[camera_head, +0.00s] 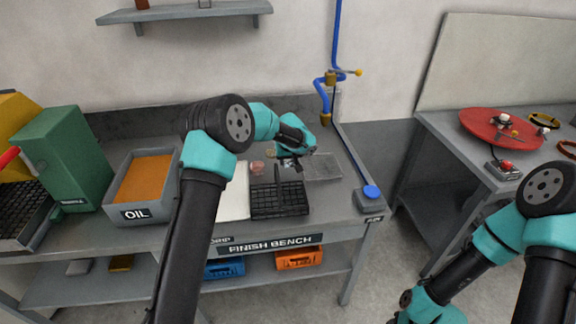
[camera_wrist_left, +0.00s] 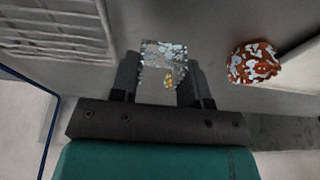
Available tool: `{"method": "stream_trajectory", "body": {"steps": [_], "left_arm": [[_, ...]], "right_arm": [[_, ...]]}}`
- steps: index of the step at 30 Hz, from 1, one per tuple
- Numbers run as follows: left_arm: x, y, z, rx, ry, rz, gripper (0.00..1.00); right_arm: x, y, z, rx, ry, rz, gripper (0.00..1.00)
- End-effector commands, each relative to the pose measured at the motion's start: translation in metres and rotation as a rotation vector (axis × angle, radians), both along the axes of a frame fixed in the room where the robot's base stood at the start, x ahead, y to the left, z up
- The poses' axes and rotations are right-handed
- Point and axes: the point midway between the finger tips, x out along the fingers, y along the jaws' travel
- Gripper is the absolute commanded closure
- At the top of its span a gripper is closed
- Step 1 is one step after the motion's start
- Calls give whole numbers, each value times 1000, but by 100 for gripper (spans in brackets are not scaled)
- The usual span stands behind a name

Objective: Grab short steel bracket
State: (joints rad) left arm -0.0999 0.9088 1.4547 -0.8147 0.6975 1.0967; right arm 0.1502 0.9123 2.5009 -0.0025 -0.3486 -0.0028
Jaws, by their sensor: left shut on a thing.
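My left gripper (camera_head: 290,161) is over the finish bench, near the back and between a black tray and a wire rack. In the left wrist view its two dark fingers (camera_wrist_left: 161,80) are shut on a small, speckled silvery piece, the steel bracket (camera_wrist_left: 152,50), with a yellowish patch on it. The bracket sits between the fingertips. In the head view the bracket is too small to make out clearly. My right gripper does not show clearly; only parts of my right arm are at the lower right.
A reddish, speckled lump (camera_wrist_left: 253,62) lies beside the gripper; a copper-coloured piece (camera_head: 257,167) shows in the head view. The black tray (camera_head: 278,212), wire rack (camera_head: 322,168), white sheet (camera_head: 236,204) and OIL bin (camera_head: 112,200) stand on the bench. A blue pipe (camera_head: 337,50) rises behind.

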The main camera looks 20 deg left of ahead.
Motion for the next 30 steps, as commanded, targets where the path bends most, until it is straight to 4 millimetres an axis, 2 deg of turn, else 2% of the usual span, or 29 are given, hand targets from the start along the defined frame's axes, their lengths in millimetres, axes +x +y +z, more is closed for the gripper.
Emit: {"method": "stream_trajectory", "body": {"steps": [1, 6, 12, 30], "left_arm": [[1, 0, 11, 1, -4, 1, 81], [1, 0, 42, -1, -4, 1, 81], [0, 0, 65, 0, 0, 1, 81], [0, 0, 69, 0, 0, 0, 81]], "right_arm": [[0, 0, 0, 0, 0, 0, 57], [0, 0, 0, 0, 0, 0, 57], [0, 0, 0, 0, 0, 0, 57], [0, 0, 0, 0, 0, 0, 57]]}}
